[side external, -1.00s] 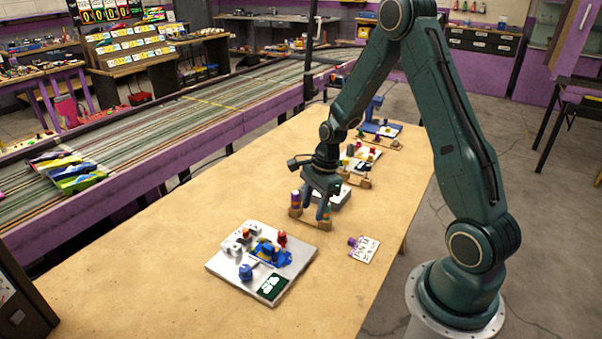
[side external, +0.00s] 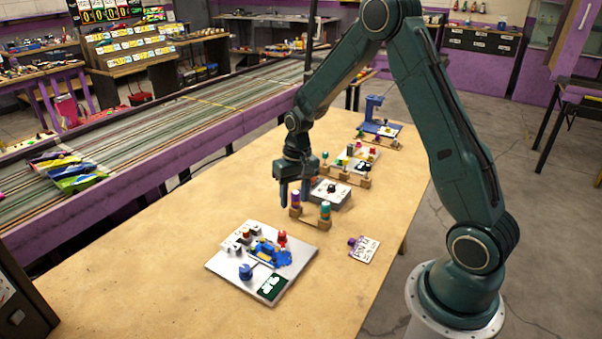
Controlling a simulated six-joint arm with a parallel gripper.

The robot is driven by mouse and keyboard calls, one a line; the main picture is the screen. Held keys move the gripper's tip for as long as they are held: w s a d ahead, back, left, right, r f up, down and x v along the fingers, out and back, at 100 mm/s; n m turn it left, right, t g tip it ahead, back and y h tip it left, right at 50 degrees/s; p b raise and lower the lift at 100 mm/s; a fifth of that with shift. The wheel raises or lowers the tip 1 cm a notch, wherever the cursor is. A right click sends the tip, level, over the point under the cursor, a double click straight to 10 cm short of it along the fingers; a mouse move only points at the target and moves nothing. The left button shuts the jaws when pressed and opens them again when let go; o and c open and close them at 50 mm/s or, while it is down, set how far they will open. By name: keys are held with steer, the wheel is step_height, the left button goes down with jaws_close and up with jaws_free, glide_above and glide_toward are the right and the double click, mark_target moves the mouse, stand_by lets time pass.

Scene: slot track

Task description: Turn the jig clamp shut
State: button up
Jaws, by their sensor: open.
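The jig (side external: 222,263) is a light grey plate lying near the front of the wooden table. It carries a blue knob (side external: 246,271), a red knob (side external: 282,237), a blue piece (side external: 272,254) in the middle, and a dark green panel (side external: 271,287). I cannot tell from here which part is the clamp or how it is turned. My gripper (side external: 294,200) points down, open and empty, beyond the jig and up and right of it in the picture. Its fingers are by the purple and orange peg of a small wooden stand; contact cannot be told.
The wooden stand (side external: 311,220) holds the purple peg (side external: 295,203) and a teal peg (side external: 325,211). A grey box (side external: 333,193) and further racks (side external: 350,175) stand behind. The table's left front (side external: 130,260) is clear.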

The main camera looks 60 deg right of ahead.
mark_target(282, 233)
steer(key=w+n, duration=0.1)
steer(key=n, duration=0.2)
steer(key=w+a+r+n, duration=0.1)
steer(key=n, duration=0.3)
steer(key=a+r+n+h, duration=0.1)
steer(key=n, duration=0.2)
steer(key=shift+w+a+r+n, duration=0.2)
steer(key=shift+w+n, duration=0.1)
steer(key=shift+w, duration=0.1)
steer(key=shift+f, duration=0.1)
step_height(282, 233, down, 14)
steer(key=shift+r, duration=0.15)
stand_by(0.3)
jaws_close()
